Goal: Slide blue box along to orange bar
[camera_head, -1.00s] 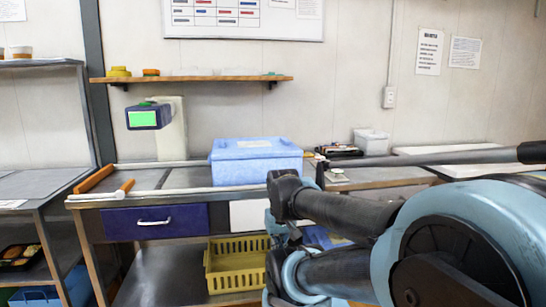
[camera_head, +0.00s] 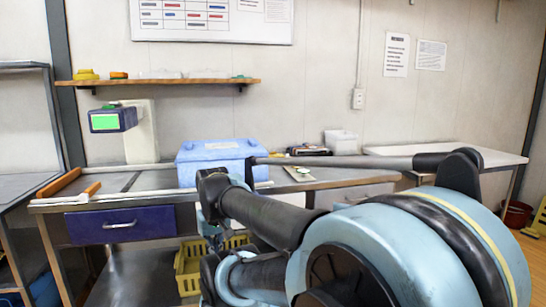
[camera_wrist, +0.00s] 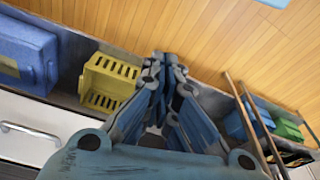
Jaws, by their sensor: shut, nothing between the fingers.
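The blue box (camera_head: 215,160) is a light blue lidded box standing on the work table in the head view. The orange bar (camera_head: 60,183) lies along the left end of the table, with a wide gap between it and the box. My arm's dark links cover part of the box's front right. My gripper (camera_wrist: 165,60) shows in the wrist view with its fingers together and nothing between them. In the head view I cannot make out the fingers, and no contact with the box shows.
A screen device (camera_head: 113,120) stands behind. A yellow basket (camera_head: 187,275) sits on the lower shelf; it also shows in the wrist view (camera_wrist: 110,80). The tabletop left of the box looks mostly clear.

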